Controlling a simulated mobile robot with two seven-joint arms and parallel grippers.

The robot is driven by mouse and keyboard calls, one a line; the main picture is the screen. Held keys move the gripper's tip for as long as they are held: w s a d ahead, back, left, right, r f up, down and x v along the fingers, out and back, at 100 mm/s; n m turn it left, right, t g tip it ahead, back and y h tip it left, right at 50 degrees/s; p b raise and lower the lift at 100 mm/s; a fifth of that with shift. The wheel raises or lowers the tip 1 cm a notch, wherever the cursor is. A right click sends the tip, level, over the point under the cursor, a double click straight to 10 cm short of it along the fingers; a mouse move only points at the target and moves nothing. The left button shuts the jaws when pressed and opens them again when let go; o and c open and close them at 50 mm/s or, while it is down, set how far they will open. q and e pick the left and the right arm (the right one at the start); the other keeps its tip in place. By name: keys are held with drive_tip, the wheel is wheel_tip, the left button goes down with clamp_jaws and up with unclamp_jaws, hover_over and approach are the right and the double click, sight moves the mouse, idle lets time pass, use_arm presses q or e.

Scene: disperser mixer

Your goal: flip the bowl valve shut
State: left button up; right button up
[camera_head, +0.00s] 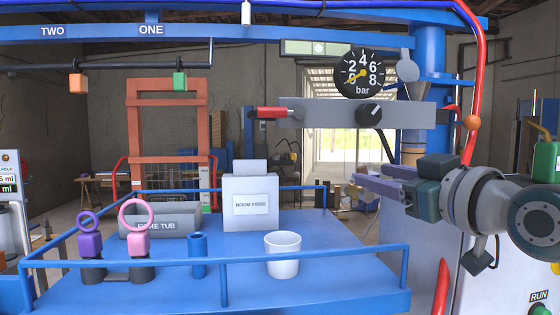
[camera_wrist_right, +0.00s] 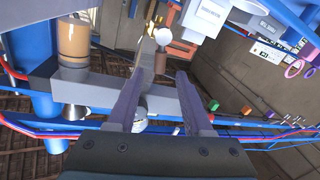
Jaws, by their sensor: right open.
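A grey bar (camera_head: 310,113) hangs under the blue frame and carries a round pressure gauge (camera_head: 361,72). A red-handled lever (camera_head: 272,112) sticks out sideways from its left end, lying level. A black knob (camera_head: 371,111) sits on the bar below the gauge, its pointer tilted. No label shows which of these is the bowl valve. My right gripper (camera_head: 365,182) points left, below and in front of the bar's right part, apart from lever and knob. In the right wrist view its two purple fingers (camera_wrist_right: 158,82) are spread with nothing between them. My left gripper is out of view.
A blue railed table (camera_head: 335,262) below holds a white cup (camera_head: 282,256), a labelled white box (camera_head: 251,205), a grey tub (camera_head: 160,221) and ringed plugs (camera_head: 137,232). A blue post (camera_head: 429,75) with a red hose (camera_head: 481,80) stands at right. Air left of my gripper looks free.

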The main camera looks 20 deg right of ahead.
drive_tip(key=shift+w, duration=1.35)
clamp_jaws()
drive_tip(key=shift+d, duration=0.1)
